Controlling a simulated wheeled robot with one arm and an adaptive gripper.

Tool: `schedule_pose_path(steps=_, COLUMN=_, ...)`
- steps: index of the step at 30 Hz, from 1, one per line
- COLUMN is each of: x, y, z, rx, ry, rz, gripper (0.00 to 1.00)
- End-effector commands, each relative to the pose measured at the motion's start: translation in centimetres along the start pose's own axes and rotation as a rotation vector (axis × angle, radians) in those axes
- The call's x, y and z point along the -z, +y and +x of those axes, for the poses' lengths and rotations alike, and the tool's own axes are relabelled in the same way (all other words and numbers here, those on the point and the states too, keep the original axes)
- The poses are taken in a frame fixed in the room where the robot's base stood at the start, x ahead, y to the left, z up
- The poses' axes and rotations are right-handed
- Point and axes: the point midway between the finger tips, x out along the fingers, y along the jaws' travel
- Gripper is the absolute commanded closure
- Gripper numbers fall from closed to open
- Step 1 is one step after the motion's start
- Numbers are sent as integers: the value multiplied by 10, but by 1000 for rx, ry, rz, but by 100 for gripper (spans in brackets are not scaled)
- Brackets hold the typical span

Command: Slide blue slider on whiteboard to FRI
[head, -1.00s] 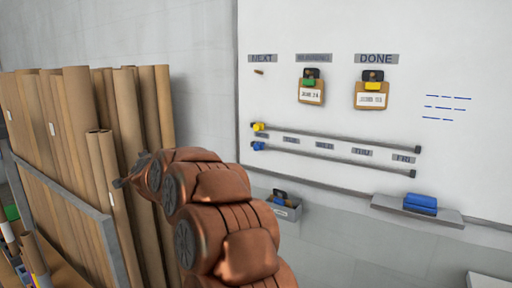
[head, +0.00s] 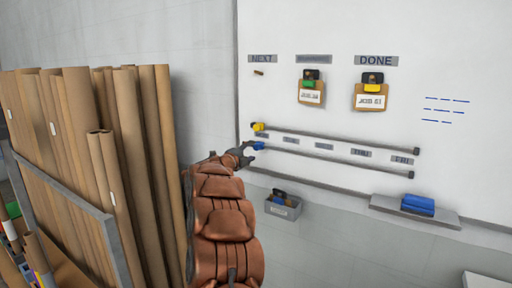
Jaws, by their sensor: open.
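The blue slider (head: 258,146) is at the left end of the lower rail (head: 335,163) on the whiteboard (head: 450,60). The FRI label (head: 402,160) is near the right end, between the two rails. My gripper (head: 249,152) is at the left end of the lower rail, right beside the blue slider. Its jaws are open; I cannot tell whether they touch the slider or are around it. The arm hides the wall below. A yellow slider (head: 259,127) is at the left end of the upper rail (head: 335,137), just above.
Two clipboards (head: 311,91) hang above the rails. A grey bin (head: 283,208) is on the wall below them. A tray (head: 440,217) with a blue eraser (head: 418,204) juts out at the lower right. Tall brown rolls (head: 120,150) stand in a rack at left.

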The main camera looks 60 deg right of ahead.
Motion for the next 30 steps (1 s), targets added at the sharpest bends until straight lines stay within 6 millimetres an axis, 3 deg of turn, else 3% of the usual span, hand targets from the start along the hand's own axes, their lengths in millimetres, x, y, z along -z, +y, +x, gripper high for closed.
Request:
schedule_pose_path(steps=6, x=2, y=-4, z=26, rx=3, ry=4, rz=0, gripper=46)
schedule_pose_path(steps=13, x=0, y=-3, z=44, rx=1, ry=0, rz=0, gripper=46)
schedule_pose_path(steps=27, x=0, y=-2, z=50, rx=2, ry=-1, rz=1, gripper=46)
schedule_pose_path(steps=30, x=0, y=-2, z=50, rx=2, ry=-1, rz=1, gripper=55)
